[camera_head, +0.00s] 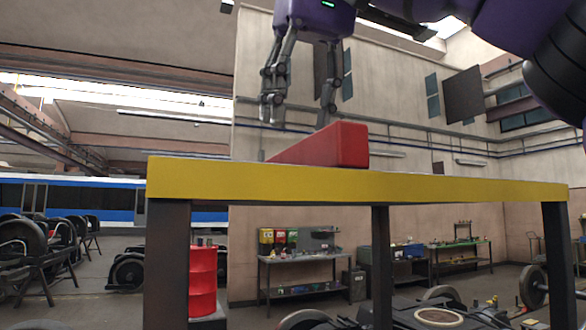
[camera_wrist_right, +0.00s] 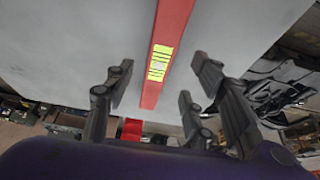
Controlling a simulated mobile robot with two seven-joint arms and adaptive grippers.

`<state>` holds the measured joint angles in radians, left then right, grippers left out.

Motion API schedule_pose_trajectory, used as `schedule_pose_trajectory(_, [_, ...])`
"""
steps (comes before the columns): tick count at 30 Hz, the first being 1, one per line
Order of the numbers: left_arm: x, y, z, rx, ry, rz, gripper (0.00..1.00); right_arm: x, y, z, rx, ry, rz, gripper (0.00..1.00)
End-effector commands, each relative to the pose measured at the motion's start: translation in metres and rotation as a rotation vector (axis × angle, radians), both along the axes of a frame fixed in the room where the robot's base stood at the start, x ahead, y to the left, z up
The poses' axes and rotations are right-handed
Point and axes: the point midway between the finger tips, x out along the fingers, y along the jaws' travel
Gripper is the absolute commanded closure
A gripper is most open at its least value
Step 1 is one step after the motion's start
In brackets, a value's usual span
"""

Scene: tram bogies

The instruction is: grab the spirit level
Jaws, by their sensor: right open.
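The spirit level (camera_head: 330,147) is a long red bar lying on a yellow-edged table (camera_head: 350,184), its near end close to the front edge. In the right wrist view the red spirit level (camera_wrist_right: 174,30) runs along the grey table top, with a yellow-green marked patch on it. My right gripper (camera_head: 298,114) is above the bar, open and pointing down, with its fingers apart. In the wrist view its fingers (camera_wrist_right: 160,84) stand on both sides of the bar, and nothing is held. My left gripper is not in view.
A red drum (camera_head: 203,283) stands below and behind the table at left. Workbenches with bins (camera_head: 300,258) line the back wall. Wheelsets (camera_head: 128,272) and a blue-white tram (camera_head: 75,200) are further off. The visible table top around the bar is clear.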

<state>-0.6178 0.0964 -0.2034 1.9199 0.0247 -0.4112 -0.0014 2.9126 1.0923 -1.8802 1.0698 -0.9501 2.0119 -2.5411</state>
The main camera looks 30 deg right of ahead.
Motion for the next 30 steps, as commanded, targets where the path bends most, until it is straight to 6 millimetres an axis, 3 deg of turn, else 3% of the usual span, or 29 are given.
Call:
schedule_pose_trajectory(10, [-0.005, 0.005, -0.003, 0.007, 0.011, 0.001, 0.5, 0.009, -0.001, -0.02, 0.003, 0.001, -0.002, 0.5])
schedule_pose_trajectory(21, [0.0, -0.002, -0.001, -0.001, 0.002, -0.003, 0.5, 0.026, -0.002, -0.058, 0.003, 0.001, -0.002, 0.5])
schedule_pose_trajectory(30, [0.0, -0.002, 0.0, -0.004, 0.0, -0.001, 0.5, 0.026, -0.002, -0.061, 0.002, -0.001, -0.003, 0.5])
